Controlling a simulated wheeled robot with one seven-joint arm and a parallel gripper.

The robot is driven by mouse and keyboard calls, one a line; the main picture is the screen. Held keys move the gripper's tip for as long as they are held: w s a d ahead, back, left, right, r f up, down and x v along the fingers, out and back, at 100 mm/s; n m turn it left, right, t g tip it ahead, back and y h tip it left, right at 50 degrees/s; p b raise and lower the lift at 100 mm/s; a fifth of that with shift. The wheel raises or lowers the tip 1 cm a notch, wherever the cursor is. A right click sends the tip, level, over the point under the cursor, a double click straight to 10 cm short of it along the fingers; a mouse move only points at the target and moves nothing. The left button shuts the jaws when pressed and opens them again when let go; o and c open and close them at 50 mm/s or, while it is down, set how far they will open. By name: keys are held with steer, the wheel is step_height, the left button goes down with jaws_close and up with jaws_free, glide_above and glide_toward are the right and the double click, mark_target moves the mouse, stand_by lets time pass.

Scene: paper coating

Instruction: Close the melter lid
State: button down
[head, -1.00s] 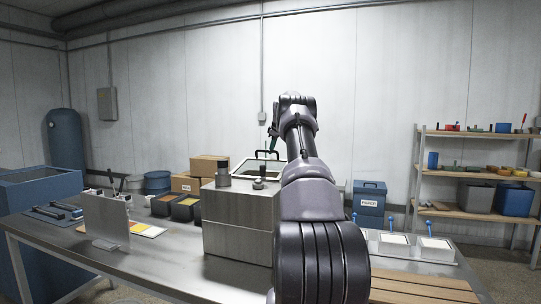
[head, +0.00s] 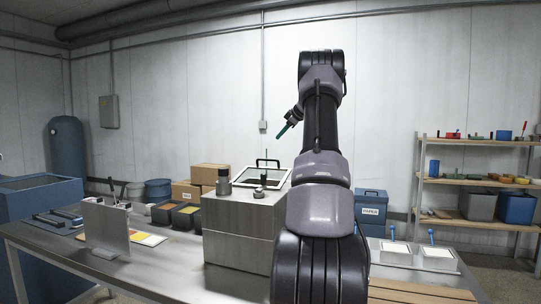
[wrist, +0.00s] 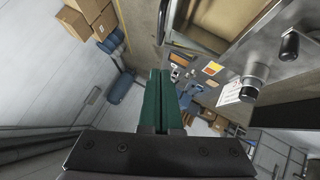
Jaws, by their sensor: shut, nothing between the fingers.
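The melter (head: 238,226) is a steel box on the table in the head view. Its lid, a pale-framed panel with a black handle, stands raised at a slant at the top rear (head: 280,176). Brownish material shows within the frame. My gripper (head: 281,133) is above the lid, a little right of the handle and apart from it in the picture. Its green fingers are together and empty; they also show in the wrist view (wrist: 160,88). In that view the melter's brownish opening (wrist: 222,18) lies at the upper right, with a black handle near its left edge.
A dark cylinder (head: 223,182) and a knob stand on the melter top. Cardboard boxes (head: 209,173) are behind left, and a blue paper bin (head: 371,207) is to the right. White trays with blue handles (head: 437,257) sit at the table's right.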

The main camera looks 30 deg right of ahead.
glide_above(270, 170)
steer(key=f, duration=0.8)
steer(key=shift+s+a+f, duration=0.1)
steer(key=shift+s+f, duration=0.15)
steer(key=shift+f, duration=0.1)
steer(key=shift+w+f, duration=0.15)
steer(key=shift+f, duration=0.35)
steer(key=shift+y, duration=0.3)
steer(key=f, duration=0.1)
steer(key=w+d+f, duration=0.1)
steer(key=d+f, duration=0.1)
steer(key=f, duration=0.1)
steer(key=shift+w+d+f, duration=0.1)
steer(key=shift+w+d, duration=0.05)
steer(key=shift+w, duration=0.15)
steer(key=shift+d+f, duration=0.1)
steer(key=shift+f, duration=0.3)
